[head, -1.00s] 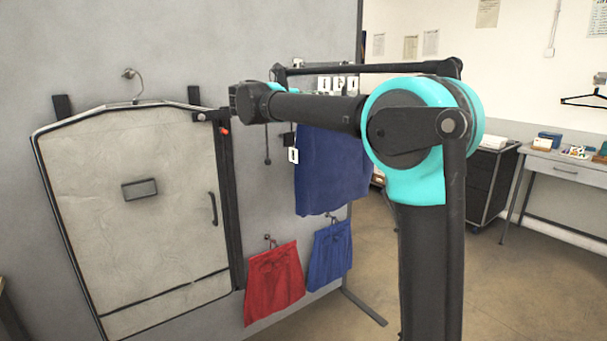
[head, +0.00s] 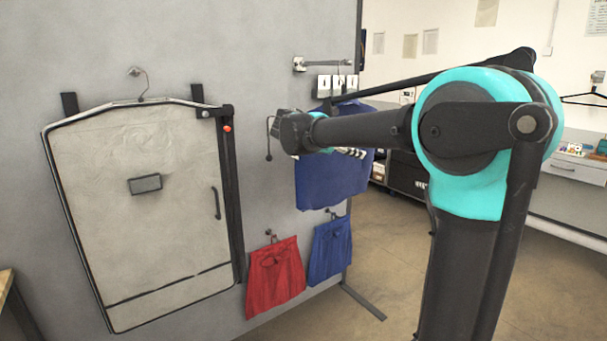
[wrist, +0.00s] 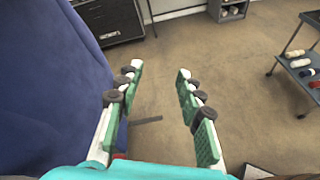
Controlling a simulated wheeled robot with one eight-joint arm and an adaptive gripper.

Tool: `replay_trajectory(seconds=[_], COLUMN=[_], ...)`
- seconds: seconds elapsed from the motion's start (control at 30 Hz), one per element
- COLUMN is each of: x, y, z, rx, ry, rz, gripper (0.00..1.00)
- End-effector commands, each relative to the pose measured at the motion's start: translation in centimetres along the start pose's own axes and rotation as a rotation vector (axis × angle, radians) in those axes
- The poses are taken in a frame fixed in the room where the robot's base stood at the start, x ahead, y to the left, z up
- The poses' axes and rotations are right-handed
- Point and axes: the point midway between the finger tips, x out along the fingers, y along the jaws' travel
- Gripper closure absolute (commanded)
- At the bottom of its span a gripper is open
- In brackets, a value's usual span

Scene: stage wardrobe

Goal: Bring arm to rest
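My gripper (wrist: 158,108) shows in the wrist view with its two green-padded fingers spread apart. It is open, with only bare floor between the fingers. In the head view my arm reaches leftward in front of a grey panel, and the gripper itself is mostly hidden behind the arm's end. A large blue garment (head: 330,182) hangs just behind the arm's end. It also fills the left of the wrist view (wrist: 45,100), beside the left finger.
A garment bag (head: 150,220) hangs on the panel at left. A red skirt (head: 275,275) and a blue skirt (head: 330,250) hang lower down. A rail (head: 322,64) juts from the panel. A shelf cart (wrist: 300,65) stands at right in the wrist view; open floor lies between.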

Motion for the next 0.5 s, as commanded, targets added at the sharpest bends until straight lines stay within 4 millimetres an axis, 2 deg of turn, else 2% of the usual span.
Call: replay_trajectory(seconds=[0.03, 0.1, 0.23, 0.37, 0.5], x=[1.6, 3.4, 6.0, 7.2, 6.7], y=[-2.6, -6.4, -14.1, -21.9, -30.0], z=[-1.1, -3.1, -7.4, -12.0, -17.1], rx=[0.071, 0.196, 0.460, 0.752, 1.098], ry=[0.046, 0.122, 0.261, 0.385, 0.495], rz=[-0.033, -0.088, -0.213, -0.366, -0.567], gripper=[0.63, 0.63, 0.63, 0.63, 0.63])
